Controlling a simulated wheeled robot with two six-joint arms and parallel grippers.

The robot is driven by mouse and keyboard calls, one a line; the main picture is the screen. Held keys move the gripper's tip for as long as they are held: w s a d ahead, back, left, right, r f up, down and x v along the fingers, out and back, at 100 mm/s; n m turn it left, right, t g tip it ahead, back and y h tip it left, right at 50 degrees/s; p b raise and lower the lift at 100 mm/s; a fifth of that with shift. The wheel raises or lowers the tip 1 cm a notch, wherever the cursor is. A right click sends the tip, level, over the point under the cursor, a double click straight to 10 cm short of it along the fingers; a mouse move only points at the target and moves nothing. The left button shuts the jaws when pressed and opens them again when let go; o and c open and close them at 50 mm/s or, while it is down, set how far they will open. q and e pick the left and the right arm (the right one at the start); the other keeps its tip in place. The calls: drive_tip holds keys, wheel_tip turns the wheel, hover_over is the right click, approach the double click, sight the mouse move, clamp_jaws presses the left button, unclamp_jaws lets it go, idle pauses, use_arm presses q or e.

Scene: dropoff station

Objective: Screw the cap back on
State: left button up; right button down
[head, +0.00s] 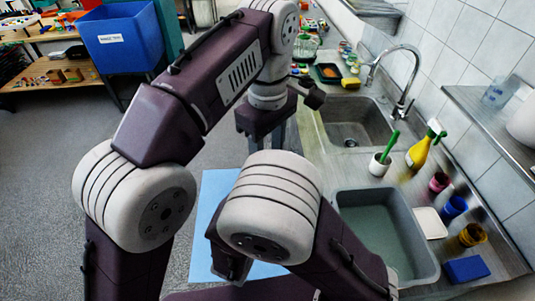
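I cannot pick out for certain the cap or the container it belongs to. Small colourful round items (347,55), perhaps lids or jars, stand at the far end of the counter, too small to tell. A clear jar (303,48) with green on it stands near them. My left gripper (262,138) is beside the counter's left edge, pointing down and seen from behind. Its fingertips and anything between them are unclear. My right gripper (230,262) is low in front of me, mostly hidden by its own arm.
A tap (405,85) stands behind the far sink (350,122); a near sink (385,235) holds water. A blue bin (122,38) stands left.

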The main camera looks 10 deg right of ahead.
use_arm(q)
wheel_tip(320, 180, down, 8)
drive_tip(key=shift+r, duration=0.2)
clamp_jaws()
drive_tip(key=m, duration=0.6)
drive_tip(key=shift+m, duration=0.4)
drive_tip(key=m, duration=0.6)
drive_tip(key=shift+m, duration=0.3)
drive_tip(key=m, duration=0.6)
drive_tip(key=shift+m, duration=0.3)
drive_tip(key=m, duration=0.4)
drive_tip(key=shift+o, duration=0.4)
unclamp_jaws()
